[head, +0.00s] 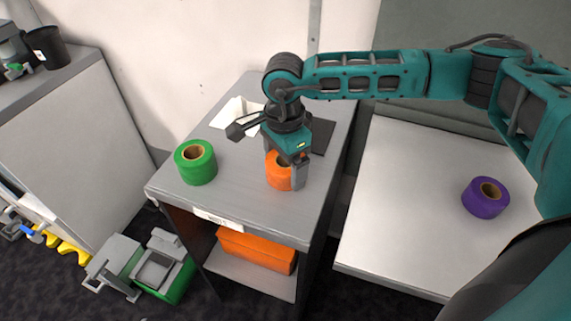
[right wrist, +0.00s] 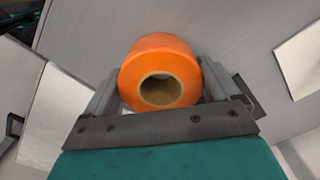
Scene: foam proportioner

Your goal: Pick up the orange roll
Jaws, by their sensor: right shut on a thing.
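The orange roll (head: 277,177) stands on the grey top of a small cabinet (head: 235,203) in the head view, partly hidden by my right gripper (head: 292,177). In the right wrist view the orange roll (right wrist: 160,60) sits between the two fingers of the right gripper (right wrist: 160,90), with its brown core facing the camera. The right gripper is shut on the roll from above. I cannot tell whether the roll touches the cabinet top or is slightly raised. My left gripper is not in view.
A green roll (head: 196,162) stands left on the cabinet top. A purple roll (head: 485,197) stands on the white table (head: 400,215) at right. An orange box (head: 255,250) sits on the shelf below.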

